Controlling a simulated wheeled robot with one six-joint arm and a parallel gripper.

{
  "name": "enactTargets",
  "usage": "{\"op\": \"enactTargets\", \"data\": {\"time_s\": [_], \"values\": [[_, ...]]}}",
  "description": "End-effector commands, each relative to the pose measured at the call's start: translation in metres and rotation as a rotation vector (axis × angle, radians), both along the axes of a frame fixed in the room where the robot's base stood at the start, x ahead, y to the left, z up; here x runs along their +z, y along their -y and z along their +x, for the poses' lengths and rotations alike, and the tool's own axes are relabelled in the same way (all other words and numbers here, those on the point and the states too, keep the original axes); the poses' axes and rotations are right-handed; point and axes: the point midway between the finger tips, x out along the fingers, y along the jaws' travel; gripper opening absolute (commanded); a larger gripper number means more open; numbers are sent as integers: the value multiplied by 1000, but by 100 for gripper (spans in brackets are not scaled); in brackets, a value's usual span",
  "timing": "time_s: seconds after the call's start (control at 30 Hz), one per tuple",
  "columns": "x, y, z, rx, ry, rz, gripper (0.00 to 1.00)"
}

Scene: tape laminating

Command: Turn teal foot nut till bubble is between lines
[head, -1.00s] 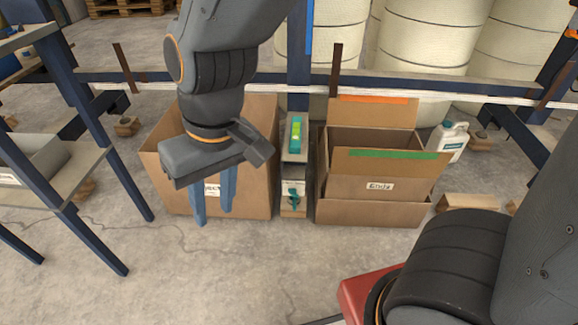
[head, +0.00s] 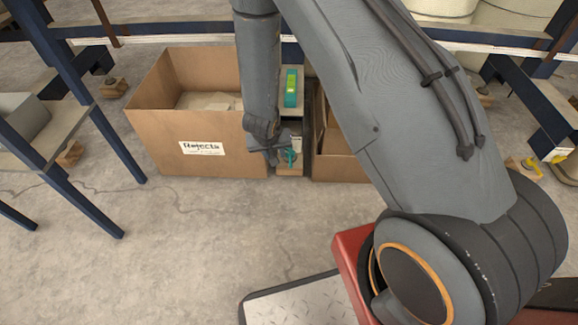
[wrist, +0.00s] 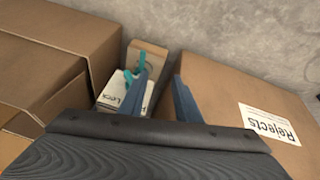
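The teal foot nut (head: 289,156) sits low at the front of a narrow stand between two cardboard boxes. It also shows in the wrist view (wrist: 143,62), on a wooden block. A teal level (head: 291,88) with a yellow-green vial lies on top of the stand; the bubble is too small to place against its lines. My gripper (head: 276,148) points down beside the nut. In the wrist view my gripper (wrist: 163,76) is open, with a gap between its blue fingers. The left finger is close to the nut, which is not between the fingers; contact cannot be told.
The Rejects box (head: 190,125) stands close on the left of the stand in the head view. Another cardboard box (head: 340,168) stands close on its right, partly behind my arm. A blue-legged shelf (head: 75,195) is at far left. The floor in front is clear.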

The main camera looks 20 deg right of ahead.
Motion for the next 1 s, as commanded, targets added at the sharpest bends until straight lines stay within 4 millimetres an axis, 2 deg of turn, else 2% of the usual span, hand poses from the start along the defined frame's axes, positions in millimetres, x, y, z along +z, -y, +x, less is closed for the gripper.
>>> {"op": "enactTargets", "data": {"time_s": [0.03,0.2,0.47,0.8,1.0], "values": [[-15,12,-2,-20,-3,-22,30],[-35,35,-4,-54,-2,-67,30],[-51,42,0,-60,-3,-77,30],[-97,55,16,-59,-3,-76,30],[-110,59,21,-59,-3,-76,30]]}}
